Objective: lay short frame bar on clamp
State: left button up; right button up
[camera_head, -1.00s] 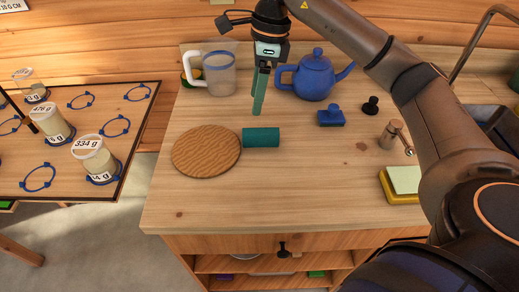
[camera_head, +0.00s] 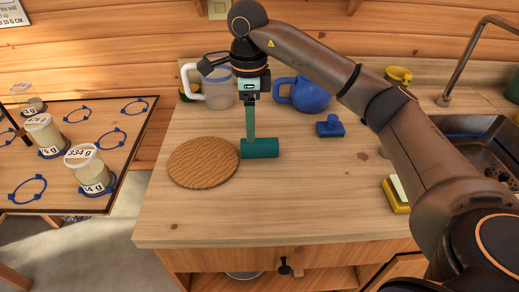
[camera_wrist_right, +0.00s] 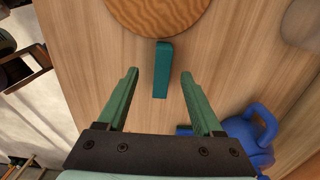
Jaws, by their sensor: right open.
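A short teal bar-like piece (camera_head: 262,148) lies on the wooden counter, just right of a round wooden board. It also shows in the right wrist view (camera_wrist_right: 162,68). I cannot tell for certain that it is the short frame bar. My right gripper (camera_head: 250,138) points down at the left part of this piece. In the right wrist view its two green fingers (camera_wrist_right: 159,78) are apart, with the teal piece lined up between the tips and clear of both. Nothing is held. I cannot make out a clamp in these views. My left gripper is not in view.
The round board (camera_head: 204,163) lies left of the piece. A clear jug (camera_head: 219,92), a blue teapot (camera_head: 306,95) and a blue stamp-like object (camera_head: 330,126) stand behind. A yellow sponge-like block (camera_head: 394,198) and sink are at right. The front counter is clear.

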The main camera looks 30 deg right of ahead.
aim_at(260, 148)
jog(key=f, duration=0.2)
jog(key=d+f, duration=0.1)
jog(key=f, duration=0.1)
jog(key=shift+f, duration=0.35)
grip_shut()
